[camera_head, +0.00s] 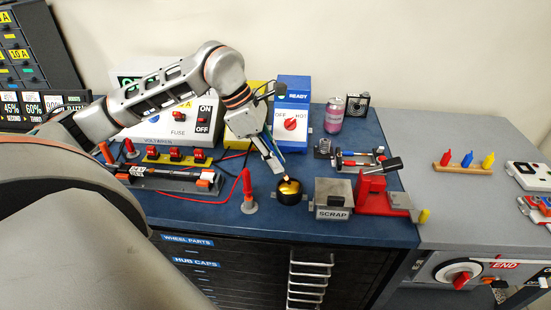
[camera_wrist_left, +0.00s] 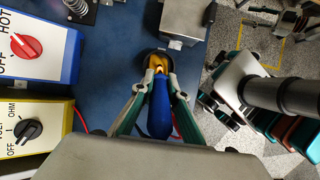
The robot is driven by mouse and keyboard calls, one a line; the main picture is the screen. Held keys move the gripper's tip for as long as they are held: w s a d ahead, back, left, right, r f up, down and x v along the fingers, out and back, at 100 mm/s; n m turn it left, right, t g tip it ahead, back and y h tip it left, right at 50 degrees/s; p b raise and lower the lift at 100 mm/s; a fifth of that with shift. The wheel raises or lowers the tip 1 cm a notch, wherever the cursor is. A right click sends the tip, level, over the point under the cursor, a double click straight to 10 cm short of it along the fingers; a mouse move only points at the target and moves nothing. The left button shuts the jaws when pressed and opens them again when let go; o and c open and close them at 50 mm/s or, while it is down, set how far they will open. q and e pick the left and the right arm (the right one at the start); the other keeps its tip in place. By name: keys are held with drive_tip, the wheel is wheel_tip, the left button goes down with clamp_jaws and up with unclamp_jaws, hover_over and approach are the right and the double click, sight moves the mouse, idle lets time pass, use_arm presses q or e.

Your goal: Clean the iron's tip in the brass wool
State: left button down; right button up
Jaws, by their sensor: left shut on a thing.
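The brass wool (camera_head: 289,187) is a gold mass in a round black pot (camera_head: 290,197) on the blue bench mat. My left gripper (camera_head: 274,161) points down just above the pot and is shut on the soldering iron. In the left wrist view the iron's blue handle (camera_wrist_left: 160,116) lies between the fingers of the gripper (camera_wrist_left: 156,86). Its front end points at the brass wool (camera_wrist_left: 157,62). The tip is at the wool, but I cannot tell how deep it reaches. My right gripper is not in view.
The blue station with a red OFF/HOT knob (camera_head: 290,123) stands behind the pot. The SCRAP box (camera_head: 333,198) and a red vise-like fixture (camera_head: 374,193) stand to the right. A red probe (camera_head: 248,192) stands close on the left. A can (camera_head: 334,115) is at the back.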

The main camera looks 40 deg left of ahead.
use_arm(q)
drive_tip(key=shift+f+b, duration=0.35)
drive_tip(key=shift+f, duration=0.25)
idle(1.7)
drive_tip(key=shift+r, duration=0.1)
wheel_tip(320, 180, up, 4)
drive_tip(key=p, duration=0.3)
drive_tip(key=shift+r+p, duration=0.1)
drive_tip(key=shift+p, duration=0.2)
drive_tip(key=shift+r+p, duration=1.2)
drive_tip(key=shift+r, duration=0.15)
drive_tip(key=shift+f, duration=0.1)
